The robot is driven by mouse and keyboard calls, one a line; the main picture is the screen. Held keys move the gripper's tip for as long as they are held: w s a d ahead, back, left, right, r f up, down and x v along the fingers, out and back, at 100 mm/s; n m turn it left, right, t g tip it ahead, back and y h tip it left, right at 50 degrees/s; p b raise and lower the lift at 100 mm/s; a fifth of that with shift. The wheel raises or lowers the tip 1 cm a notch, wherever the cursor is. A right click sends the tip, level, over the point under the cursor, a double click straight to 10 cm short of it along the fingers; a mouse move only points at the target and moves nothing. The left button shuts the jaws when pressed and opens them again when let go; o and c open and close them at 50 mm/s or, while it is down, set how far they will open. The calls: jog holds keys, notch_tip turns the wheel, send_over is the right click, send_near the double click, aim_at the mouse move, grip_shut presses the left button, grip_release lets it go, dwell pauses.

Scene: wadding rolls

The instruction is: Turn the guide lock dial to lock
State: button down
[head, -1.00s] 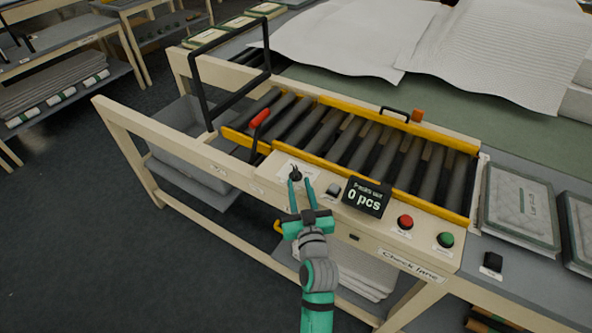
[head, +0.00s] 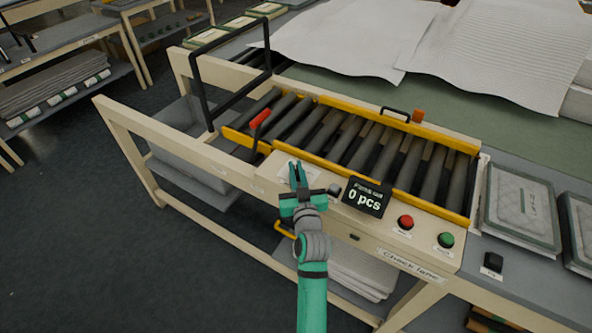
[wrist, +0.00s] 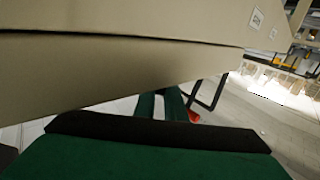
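The guide lock dial, a small black knob earlier visible on its white label (head: 284,168), is now covered by my gripper (head: 297,167). The label is on the cream front panel of the check lane. My green fingers stand close together with a narrow gap, at the dial's place, so they appear shut on it. The dial's setting cannot be read. In the wrist view the two green fingers (wrist: 160,104) show past the dark gripper body, and the dial is not visible there.
Right of my gripper on the panel are a small grey-black switch (head: 334,190), a counter display (head: 366,197) reading 0 pcs, a red button (head: 405,222) and a green button (head: 446,240).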

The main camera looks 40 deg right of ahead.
jog(key=shift+a+m+g+h, duration=0.15)
jog(key=shift+m+g+h, duration=0.75)
jog(key=shift+h, duration=0.4)
jog(key=shift+w+f+m+g+h, duration=0.1)
jog(key=shift+m+g+h, duration=1.7)
jog(key=shift+h, duration=0.1)
jog(key=m+g+h, duration=0.1)
jog(key=m+g, duration=0.1)
jog(key=g, duration=0.1)
jog(key=m+g+h, duration=0.1)
jog(key=m+g, duration=0.1)
jog(key=g, duration=0.1)
jog(key=shift+w+h, duration=0.1)
jog(key=shift+h, duration=0.3)
jog(key=m+g, duration=0.3)
jog(key=g, duration=0.1)
jog(key=shift+g, duration=0.4)
jog(key=shift+s+m+g, duration=0.15)
jog(key=shift+m+g, duration=0.7)
jog(key=shift+g, duration=0.35)
jog(key=shift+s+m+g, duration=0.1)
jog(key=shift+m+g, duration=0.75)
jog(key=shift+g, duration=0.35)
jog(key=shift+g+y, duration=0.3)
jog(key=c, duration=1.9)
grip_release()
jog(key=shift+o, duration=0.4)
